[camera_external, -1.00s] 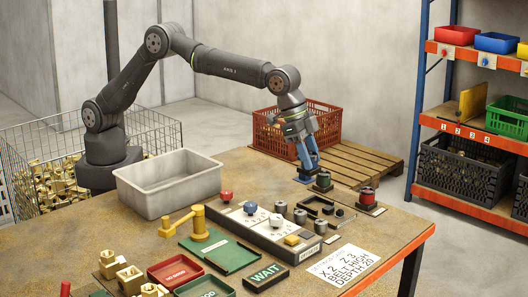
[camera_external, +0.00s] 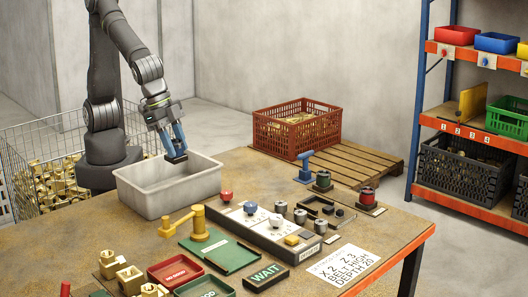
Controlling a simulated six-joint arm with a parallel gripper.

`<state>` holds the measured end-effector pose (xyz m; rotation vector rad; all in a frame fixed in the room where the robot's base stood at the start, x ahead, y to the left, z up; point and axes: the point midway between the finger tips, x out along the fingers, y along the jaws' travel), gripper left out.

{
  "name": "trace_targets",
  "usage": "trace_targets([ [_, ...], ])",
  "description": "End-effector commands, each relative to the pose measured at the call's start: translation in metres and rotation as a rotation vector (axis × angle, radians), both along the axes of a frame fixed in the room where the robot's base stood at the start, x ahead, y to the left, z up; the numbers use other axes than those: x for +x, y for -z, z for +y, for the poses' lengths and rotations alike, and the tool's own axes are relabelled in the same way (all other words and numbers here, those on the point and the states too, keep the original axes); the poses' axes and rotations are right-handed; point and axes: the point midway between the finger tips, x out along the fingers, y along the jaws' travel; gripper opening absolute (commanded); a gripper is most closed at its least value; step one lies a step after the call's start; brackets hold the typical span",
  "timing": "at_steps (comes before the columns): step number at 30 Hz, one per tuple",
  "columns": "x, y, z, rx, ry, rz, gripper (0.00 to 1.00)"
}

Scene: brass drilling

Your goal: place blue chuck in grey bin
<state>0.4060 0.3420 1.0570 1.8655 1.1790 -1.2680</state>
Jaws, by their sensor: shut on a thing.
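My gripper (camera_external: 176,155) points down over the grey bin (camera_external: 150,207), with its blue fingers near the bin's back rim. It is shut on a small dark piece at the fingertips, which I take for the blue chuck (camera_external: 178,159). The fingers hide much of it, and I cannot make out its blue marking. It is held above the bin floor, apart from it. The grey bin is an open light box at the table's left back. I see nothing in the visible part of it, but the front wall hides the floor.
A blue T-shaped thing (camera_external: 305,167), a green-banded chuck (camera_external: 323,181) and a red-banded one (camera_external: 367,196) stand at the table's back right. A yellow lever (camera_external: 198,222) stands in front of the bin. A wire cage with brass parts (camera_external: 55,180) is at left.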

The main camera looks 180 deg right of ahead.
Motion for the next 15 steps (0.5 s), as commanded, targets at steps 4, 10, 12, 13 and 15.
trace_targets([
  [4, -0.024, 0.007, -0.051, 0.004, 0.012, -0.005, 0.0],
  [10, -0.055, 0.02, -0.1, 0.006, 0.02, -0.011, 0.0],
  [12, -0.063, 0.024, -0.11, 0.005, 0.021, -0.012, 0.0],
  [13, -0.066, 0.025, -0.114, 0.005, 0.021, -0.014, 0.0],
  [15, -0.071, 0.028, -0.12, 0.006, 0.022, -0.015, 0.0],
])
